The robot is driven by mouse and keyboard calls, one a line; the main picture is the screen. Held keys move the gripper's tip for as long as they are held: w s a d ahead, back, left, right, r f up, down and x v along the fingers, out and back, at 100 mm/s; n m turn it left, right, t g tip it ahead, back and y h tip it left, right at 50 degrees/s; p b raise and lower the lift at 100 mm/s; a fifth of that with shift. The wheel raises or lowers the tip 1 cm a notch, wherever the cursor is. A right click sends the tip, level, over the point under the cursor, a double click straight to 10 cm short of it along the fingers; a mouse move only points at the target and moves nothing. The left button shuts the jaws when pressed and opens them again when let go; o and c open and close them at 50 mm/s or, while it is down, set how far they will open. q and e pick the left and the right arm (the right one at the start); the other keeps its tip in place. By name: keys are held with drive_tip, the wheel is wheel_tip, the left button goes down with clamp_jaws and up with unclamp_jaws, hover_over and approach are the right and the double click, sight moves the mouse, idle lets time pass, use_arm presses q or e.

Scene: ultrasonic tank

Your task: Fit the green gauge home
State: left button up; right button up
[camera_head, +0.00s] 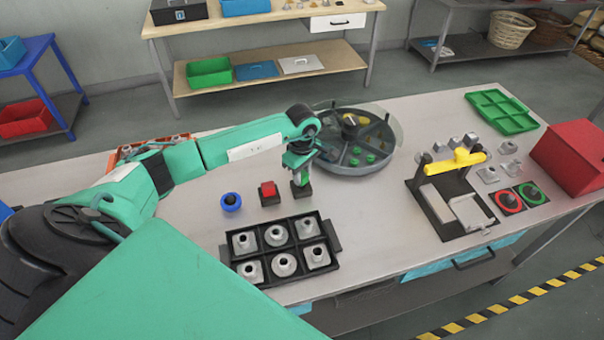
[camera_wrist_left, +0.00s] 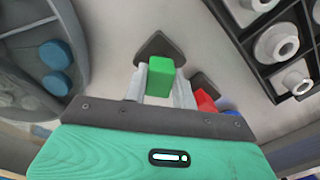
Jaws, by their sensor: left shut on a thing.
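The green gauge (camera_wrist_left: 160,77) is a small green block between the fingers of my left gripper (camera_wrist_left: 159,88), which is shut on it. In the head view the gripper (camera_head: 303,177) points down over a dark block-like base (camera_head: 302,192) on the bench. In the wrist view that dark base (camera_wrist_left: 162,47) shows just beyond the gauge. Whether the gauge is in the base or just above it, I cannot tell. A red block (camera_head: 268,188) on a similar dark base and a blue round piece (camera_head: 231,200) stand to the left. My right gripper is not in view.
A black tray (camera_head: 337,250) with several grey collared parts lies in front. A round divided turntable (camera_head: 345,168) with a clear guard stands close behind right. A yellow-handled fixture (camera_head: 440,205), a green tray (camera_head: 482,97) and a red box (camera_head: 570,155) are at right.

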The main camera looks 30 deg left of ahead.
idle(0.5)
use_arm(q)
drive_tip(key=shift+f+b, duration=0.65)
drive_tip(key=shift+b, duration=0.05)
drive_tip(key=shift+f, duration=0.25)
idle(0.4)
drive_tip(key=shift+b, duration=0.3)
drive_tip(key=shift+b, duration=0.3)
idle(1.1)
idle(1.0)
drive_tip(key=shift+f+b, duration=0.1)
drive_tip(key=shift+b, duration=0.25)
idle(0.9)
drive_tip(key=shift+b, duration=0.35)
idle(0.9)
